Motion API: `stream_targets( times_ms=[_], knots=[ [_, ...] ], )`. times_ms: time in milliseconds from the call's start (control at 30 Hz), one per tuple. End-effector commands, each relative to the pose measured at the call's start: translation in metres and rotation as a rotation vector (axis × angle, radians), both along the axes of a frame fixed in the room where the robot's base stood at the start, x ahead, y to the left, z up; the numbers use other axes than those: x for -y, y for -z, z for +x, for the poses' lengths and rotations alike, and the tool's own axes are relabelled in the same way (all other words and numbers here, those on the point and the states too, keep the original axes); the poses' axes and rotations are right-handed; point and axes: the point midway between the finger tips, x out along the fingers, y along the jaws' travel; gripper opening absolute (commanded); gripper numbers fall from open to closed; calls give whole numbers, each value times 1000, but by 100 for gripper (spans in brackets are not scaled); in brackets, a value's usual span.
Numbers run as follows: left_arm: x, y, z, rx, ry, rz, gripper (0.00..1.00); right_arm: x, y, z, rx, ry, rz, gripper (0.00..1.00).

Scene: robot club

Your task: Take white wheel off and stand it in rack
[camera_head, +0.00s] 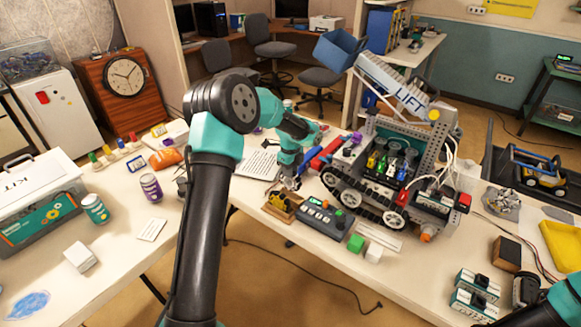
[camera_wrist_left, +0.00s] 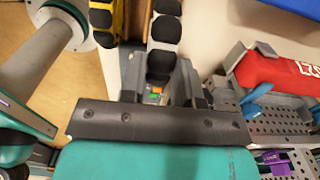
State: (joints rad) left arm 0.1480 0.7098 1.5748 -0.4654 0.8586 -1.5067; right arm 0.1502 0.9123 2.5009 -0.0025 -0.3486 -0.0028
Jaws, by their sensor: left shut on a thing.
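My left gripper (camera_head: 291,183) points down at the table's front edge, left of the tracked robot (camera_head: 385,170). In the left wrist view my left gripper (camera_wrist_left: 163,88) is shut on what looks like the white wheel (camera_wrist_left: 160,65), seen edge-on with black tread pads. The head view does not show this wheel clearly. A small wooden rack (camera_head: 279,209) sits just below the gripper; whether the wheel touches it cannot be told. A yellow part with black pads (camera_wrist_left: 105,18) stands beside the wheel.
A red part (camera_wrist_left: 280,72) lies close on the right in the wrist view. The left table has free room.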

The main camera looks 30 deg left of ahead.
Motion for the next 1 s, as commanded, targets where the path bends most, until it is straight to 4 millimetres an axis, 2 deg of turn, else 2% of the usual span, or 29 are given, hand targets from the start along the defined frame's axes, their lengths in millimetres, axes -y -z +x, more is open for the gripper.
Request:
stream_targets(
  times_ms=[267, 1000],
  knots=[
    [0, 18, 0, -2, -1, -1, 7, 0, 0, 0, 0, 0, 0, 57],
    [0, 21, 0, 0, -1, -1, 7, 0, 0, 0, 0, 0, 0, 57]
  ],
)
